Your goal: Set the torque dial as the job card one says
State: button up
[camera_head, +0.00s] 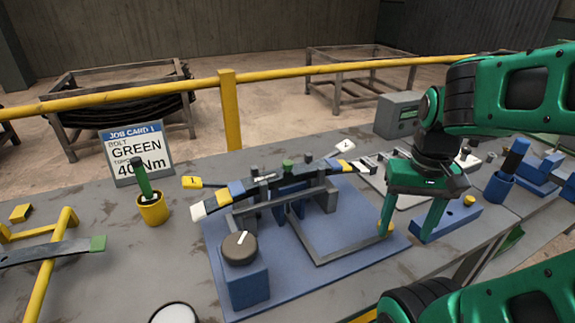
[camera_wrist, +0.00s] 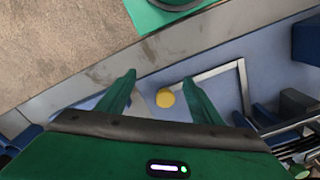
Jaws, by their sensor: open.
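The job card (camera_head: 135,150) stands upright at the back left of the bench and reads "JOB CARD 1, BOLT GREEN, 40 Nm". The torque dial (camera_head: 240,248) is a dark round knob with a white pointer line, on top of a blue block (camera_head: 249,285) at the front of the blue mat. Its pointer slants to the upper right; scale marks are too small to read. My gripper (camera_head: 409,228) is open, pointing down over the mat's right edge, well right of the dial. A yellow round piece (camera_wrist: 165,98) shows between my fingers in the wrist view.
A clamped spring assembly with tags 1 and 2 (camera_head: 285,180) stands on the blue mat (camera_head: 370,235) between dial and gripper. A yellow cup (camera_head: 152,209) holds a green-handled tool. A yellow rail (camera_head: 230,110) runs behind the bench.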

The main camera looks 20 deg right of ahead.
aim_at(465, 151)
jog(key=z, duration=0.05)
jog(key=k, duration=0.5)
jog(key=z, duration=1.95)
jog(key=k, duration=0.95)
jog(key=u, duration=0.5)
jog(key=i, duration=1.05)
